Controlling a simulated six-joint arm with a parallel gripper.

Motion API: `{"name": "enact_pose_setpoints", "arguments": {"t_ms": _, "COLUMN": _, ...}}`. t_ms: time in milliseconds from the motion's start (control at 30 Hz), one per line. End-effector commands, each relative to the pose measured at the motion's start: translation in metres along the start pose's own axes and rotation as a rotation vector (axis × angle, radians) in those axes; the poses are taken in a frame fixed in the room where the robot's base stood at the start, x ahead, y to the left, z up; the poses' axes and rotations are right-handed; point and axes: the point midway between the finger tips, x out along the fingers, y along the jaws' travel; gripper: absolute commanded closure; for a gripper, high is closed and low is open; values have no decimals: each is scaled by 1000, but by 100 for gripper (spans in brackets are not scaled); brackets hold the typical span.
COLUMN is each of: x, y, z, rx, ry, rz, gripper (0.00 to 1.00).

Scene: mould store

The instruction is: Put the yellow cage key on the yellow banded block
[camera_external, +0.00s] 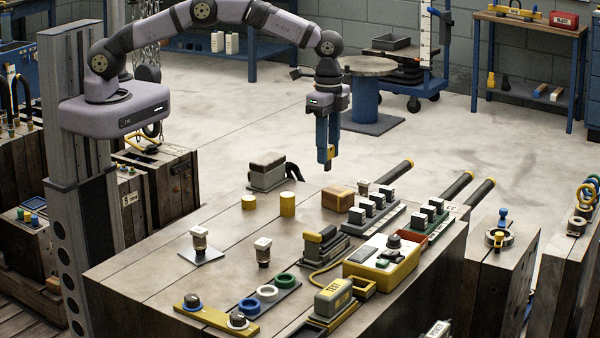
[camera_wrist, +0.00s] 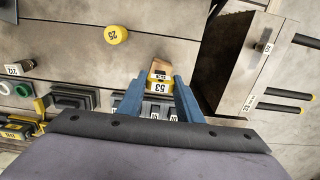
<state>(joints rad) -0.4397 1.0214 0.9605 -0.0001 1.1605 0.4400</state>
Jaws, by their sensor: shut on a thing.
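My gripper (camera_external: 328,163) points straight down above the bench, its blue fingers shut on a small yellow and dark piece, which I take to be the yellow cage key (camera_external: 331,152). In the wrist view a yellow piece marked 53 (camera_wrist: 158,87) shows between the fingers, with a brown surface just beyond it; I cannot tell where one ends and the other begins. A brown wooden block with yellowish edges (camera_external: 338,198), probably the banded block, sits on the bench below my gripper. The fingers hang clear above it. Its band is not clear.
Two yellow cylinders, one short (camera_external: 249,202) and one taller (camera_external: 287,204), stand left of the block. White-topped pieces in racks (camera_external: 375,222) stand to its right. A dark device (camera_external: 325,243) and a yellow box (camera_external: 382,275) are nearer. Dark bars (camera_external: 395,176) lie behind.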

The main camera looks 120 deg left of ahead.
Motion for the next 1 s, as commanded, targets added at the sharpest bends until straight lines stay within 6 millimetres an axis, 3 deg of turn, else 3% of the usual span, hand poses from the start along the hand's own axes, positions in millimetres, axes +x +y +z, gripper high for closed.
{"name": "enact_pose_setpoints", "arguments": {"t_ms": 267, "x": 7, "y": 0, "z": 0, "rx": 0, "ry": 0, "rz": 0, "gripper": 90}}
{"name": "enact_pose_setpoints", "arguments": {"t_ms": 600, "x": 40, "y": 0, "z": 0, "rx": 0, "ry": 0, "rz": 0, "gripper": 90}}
{"name": "enact_pose_setpoints", "arguments": {"t_ms": 1000, "x": 46, "y": 0, "z": 0, "rx": 0, "ry": 1, "rz": 0, "gripper": 90}}
